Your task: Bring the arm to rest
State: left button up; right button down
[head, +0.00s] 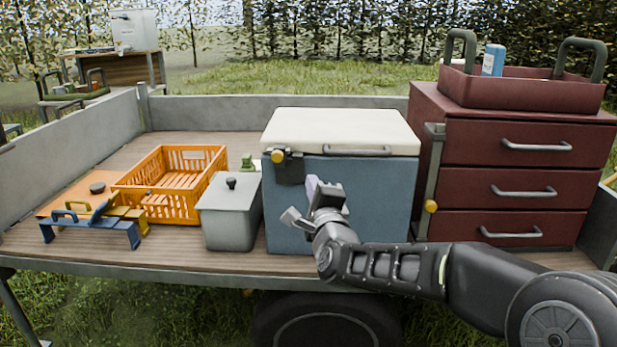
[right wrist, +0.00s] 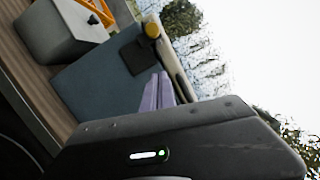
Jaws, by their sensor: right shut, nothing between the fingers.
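My right gripper (head: 316,190) is in front of the blue cool box (head: 375,200), with its arm coming in from the lower right. Its fingers are together and empty; they also show in the right wrist view (right wrist: 159,92), pointing toward the box front. I cannot tell whether they touch the box. The box's cream lid (head: 340,128) is closed, with a dark latch and a yellow knob at its left. My left gripper is not in view.
On the trailer bed, an orange crate (head: 160,207) and a grey lidded bin (head: 230,218) stand left of the cool box. A dark red drawer cabinet (head: 512,195) stands at right, drawers shut, bearing a red tote (head: 520,92). Blue and yellow handled tools (head: 90,232) lie at front left.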

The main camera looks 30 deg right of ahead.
jog(key=shift+v, duration=1.05)
